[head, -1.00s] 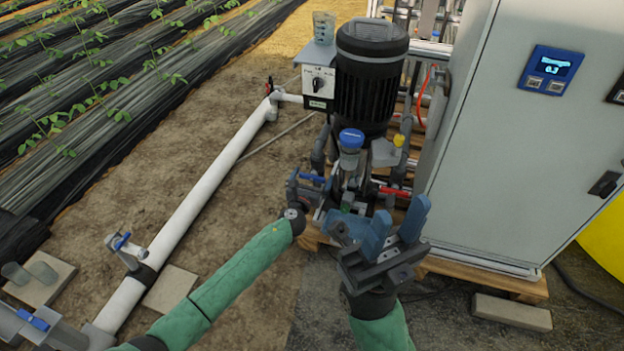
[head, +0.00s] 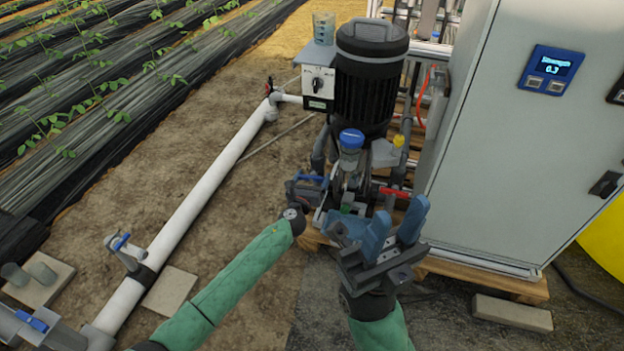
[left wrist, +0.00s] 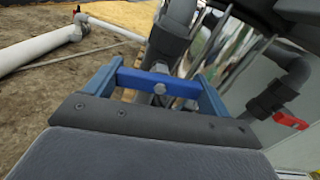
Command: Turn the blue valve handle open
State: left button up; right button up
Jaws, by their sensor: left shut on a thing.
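The blue valve handle (left wrist: 158,86) spans left to right between the two blue fingers of my left gripper (left wrist: 160,88) in the left wrist view, with a bolt at its middle. A grey pipe (left wrist: 168,45) rises behind it. In the head view, my left gripper (head: 308,192) is shut on this handle (head: 309,178) at the left of the pump, partly hidden by my gripper's body. My right gripper (head: 397,226) is open and empty, held in front of the pump; its fingers point upward.
A red valve handle (head: 396,192) sits right of the pump (head: 370,75). The grey cabinet (head: 500,140) stands close on the right. A white pipe (head: 205,185) crosses the soil at left, with another blue-handled valve (head: 122,242). A concrete block (head: 511,312) lies front right.

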pick_arm(q)
jog(key=n, duration=0.4)
jog(key=shift+f+b, duration=0.1)
jog(key=shift+b, duration=0.2)
jog(key=n, duration=0.8)
jog(key=shift+n+p, duration=0.3)
jog(key=shift+p, duration=0.1)
jog(key=n+p, duration=0.1)
jog(key=n, duration=0.2)
jog(key=shift+n, duration=0.3)
jog(key=o, duration=0.9)
jog(key=shift+s, duration=0.1)
